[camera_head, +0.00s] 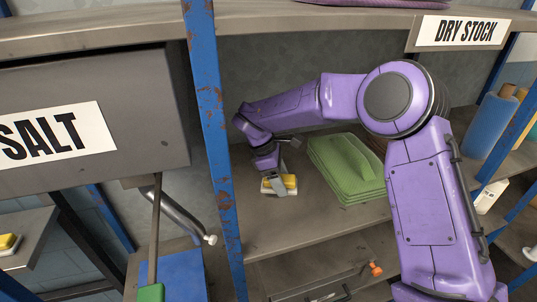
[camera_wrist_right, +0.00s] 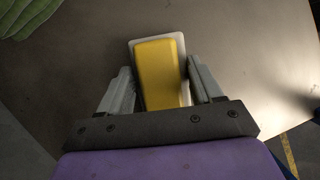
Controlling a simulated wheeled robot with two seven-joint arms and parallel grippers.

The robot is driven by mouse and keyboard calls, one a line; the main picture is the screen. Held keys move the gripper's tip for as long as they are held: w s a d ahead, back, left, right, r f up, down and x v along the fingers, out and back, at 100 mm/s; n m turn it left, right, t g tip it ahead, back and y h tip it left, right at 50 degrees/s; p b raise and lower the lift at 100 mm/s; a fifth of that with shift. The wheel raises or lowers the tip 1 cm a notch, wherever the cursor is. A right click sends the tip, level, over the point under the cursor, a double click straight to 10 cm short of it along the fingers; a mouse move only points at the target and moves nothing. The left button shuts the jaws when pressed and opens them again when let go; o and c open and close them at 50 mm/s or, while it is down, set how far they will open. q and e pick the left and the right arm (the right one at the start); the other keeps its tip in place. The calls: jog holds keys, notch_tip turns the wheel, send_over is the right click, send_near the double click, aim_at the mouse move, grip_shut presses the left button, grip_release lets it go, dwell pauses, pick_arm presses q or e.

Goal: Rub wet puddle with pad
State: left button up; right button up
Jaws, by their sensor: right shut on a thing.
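A pad with a yellow top and a pale base (camera_wrist_right: 158,75) sits between the two fingers of my right gripper (camera_wrist_right: 160,90) in the right wrist view. My right gripper is shut on the pad by its sides. In the head view the pad (camera_head: 289,182) is low over the grey shelf, and the right gripper (camera_head: 278,180) reaches down to it. Whether the pad touches the shelf I cannot tell. I cannot make out a wet puddle in either view. My left gripper is not in view.
A stack of green folded items (camera_head: 346,168) lies right of the pad on the shelf (camera_head: 290,227). A rusty blue post (camera_head: 212,120) stands close on the left. A drawer box marked SALT (camera_head: 90,125) is further left. Blue and orange bottles (camera_head: 490,122) stand at the right.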

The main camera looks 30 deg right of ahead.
aim_at(266, 180)
jog(key=shift+a+f+b, duration=0.25)
jog(key=shift+a+b, duration=0.15)
jog(key=shift+b, duration=0.1)
jog(key=shift+w+a+r+b, duration=0.15)
jog(key=shift+a+b, duration=0.1)
jog(key=shift+a, duration=0.25)
jog(key=shift+w+a+f+b, duration=0.15)
jog(key=shift+a+b, duration=0.1)
jog(key=shift+a, duration=0.2)
jog(key=shift+w+a+r+b, duration=0.15)
jog(key=shift+a+b, duration=0.1)
jog(key=shift+a, duration=0.25)
notch_tip(266, 180, up, 2)
jog(key=shift+w+a+r+p, duration=0.1)
jog(key=shift+p, duration=0.35)
notch_tip(266, 180, up, 2)
jog(key=shift+a+r+p, duration=0.1)
jog(key=shift+r+p, duration=0.1)
jog(key=shift+p, duration=0.4)
notch_tip(266, 180, up, 2)
jog(key=shift+r+p, duration=0.1)
jog(key=shift+p, duration=0.45)
jog(key=shift+r+p, duration=0.35)
jog(key=shift+r, duration=0.4)
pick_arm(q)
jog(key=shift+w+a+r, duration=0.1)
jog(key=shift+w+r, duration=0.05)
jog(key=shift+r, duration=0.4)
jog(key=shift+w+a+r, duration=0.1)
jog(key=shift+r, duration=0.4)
